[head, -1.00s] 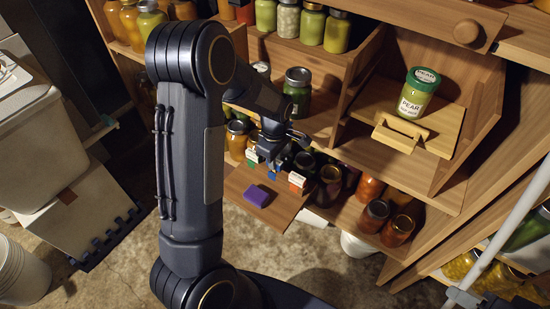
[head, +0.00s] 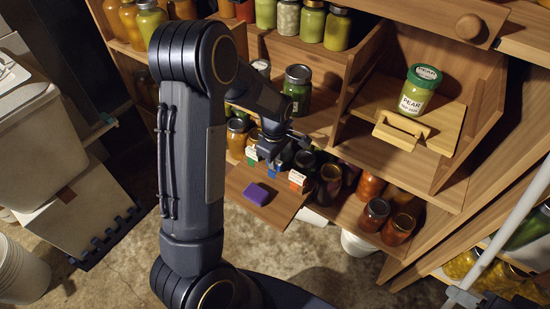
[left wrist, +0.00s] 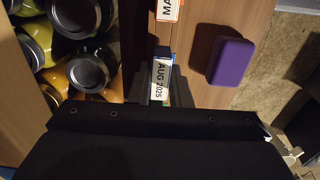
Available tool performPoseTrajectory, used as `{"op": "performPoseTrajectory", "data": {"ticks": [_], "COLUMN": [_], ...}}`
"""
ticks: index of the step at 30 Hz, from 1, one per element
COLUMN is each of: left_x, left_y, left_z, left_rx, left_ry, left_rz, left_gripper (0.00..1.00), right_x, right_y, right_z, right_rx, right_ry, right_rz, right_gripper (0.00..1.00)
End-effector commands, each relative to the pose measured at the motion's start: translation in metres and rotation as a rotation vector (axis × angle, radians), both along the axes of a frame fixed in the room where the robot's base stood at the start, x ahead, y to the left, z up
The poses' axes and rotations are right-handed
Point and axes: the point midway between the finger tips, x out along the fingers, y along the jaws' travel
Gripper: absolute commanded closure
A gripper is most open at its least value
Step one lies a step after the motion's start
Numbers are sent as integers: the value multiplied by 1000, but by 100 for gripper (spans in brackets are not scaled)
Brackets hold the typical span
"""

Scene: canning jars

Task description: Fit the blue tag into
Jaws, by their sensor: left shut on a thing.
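My left gripper (head: 271,164) is low in front of the cabinet, at a small wooden ledge. It is shut on the blue tag, which has a white face reading "AUG 2025" in the left wrist view (left wrist: 160,78). A strip of blue shows at its edge; the fingers hide much of it. In the head view the tag is mostly hidden by the gripper. An orange tag (head: 297,178) with a white face stands at one side of it, and a green-and-white tag (head: 252,154) at the other. I cannot tell whether the blue tag is seated in anything.
A purple block (head: 257,194) lies on the ledge (head: 277,213), close to the gripper. Dark-lidded jars (left wrist: 88,72) stand close behind. A green-lidded pear jar (head: 418,92) stands on a wooden tray (head: 441,140) to the right. Open floor lies in front.

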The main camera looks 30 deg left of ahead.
Motion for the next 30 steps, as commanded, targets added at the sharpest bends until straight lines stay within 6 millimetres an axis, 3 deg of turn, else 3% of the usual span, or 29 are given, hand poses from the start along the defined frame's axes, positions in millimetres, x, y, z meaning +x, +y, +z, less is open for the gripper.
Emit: {"op": "performPoseTrajectory", "data": {"ticks": [30], "left_x": [0], "left_y": [0], "left_z": [-9], "left_rx": [0], "left_ry": [0], "left_rz": [0], "left_gripper": [100], "right_x": [0], "right_y": [0], "right_z": [-5], "right_rx": [0], "right_ry": [0], "right_rz": [0], "right_gripper": [59]}}
